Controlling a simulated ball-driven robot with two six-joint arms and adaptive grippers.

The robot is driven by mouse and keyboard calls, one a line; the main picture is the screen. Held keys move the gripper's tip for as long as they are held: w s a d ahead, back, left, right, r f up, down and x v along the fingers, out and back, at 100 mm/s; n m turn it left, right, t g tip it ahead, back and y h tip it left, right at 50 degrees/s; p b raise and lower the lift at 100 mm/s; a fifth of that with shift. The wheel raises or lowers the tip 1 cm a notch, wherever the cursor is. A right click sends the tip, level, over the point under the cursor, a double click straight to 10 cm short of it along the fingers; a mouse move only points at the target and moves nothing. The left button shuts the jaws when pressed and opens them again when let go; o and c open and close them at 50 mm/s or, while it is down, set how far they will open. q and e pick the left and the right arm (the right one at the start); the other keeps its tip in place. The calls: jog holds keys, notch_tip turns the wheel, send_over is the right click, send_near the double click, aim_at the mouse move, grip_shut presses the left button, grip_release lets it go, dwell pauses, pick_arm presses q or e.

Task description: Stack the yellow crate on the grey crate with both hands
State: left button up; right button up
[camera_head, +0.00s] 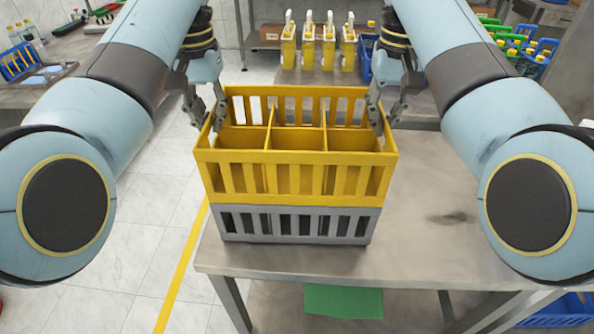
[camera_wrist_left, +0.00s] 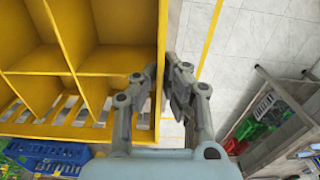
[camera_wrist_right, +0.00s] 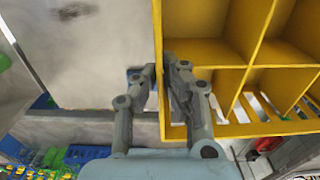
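The yellow crate (camera_head: 280,157), open-topped with slatted walls and dividers, is level directly above the grey crate (camera_head: 295,240). No gap shows between them in the head view; the grey crate's top is hidden. My left gripper (camera_head: 208,120) has its fingers on both sides of the yellow crate's left wall; in the left wrist view (camera_wrist_left: 163,75) they look closed on it. My right gripper (camera_head: 383,122) straddles the right wall in the same way, and the right wrist view (camera_wrist_right: 162,75) shows its fingers close against the wall. The compartments in view look empty.
The grey crate stands near the left front corner of a metal table (camera_head: 440,215), whose right part is clear. Several yellow bottles (camera_head: 320,45) stand behind. A blue crate (camera_head: 366,58) is at the back. A yellow floor line (camera_head: 180,270) runs at left.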

pick_arm(q)
jog(key=o, duration=0.4)
jog(key=shift+r, duration=0.2)
pick_arm(e)
jog(key=o, duration=0.4)
jog(key=shift+r, duration=0.15)
pick_arm(q)
jog(key=shift+o, duration=0.2)
pick_arm(e)
jog(key=shift+o, duration=0.2)
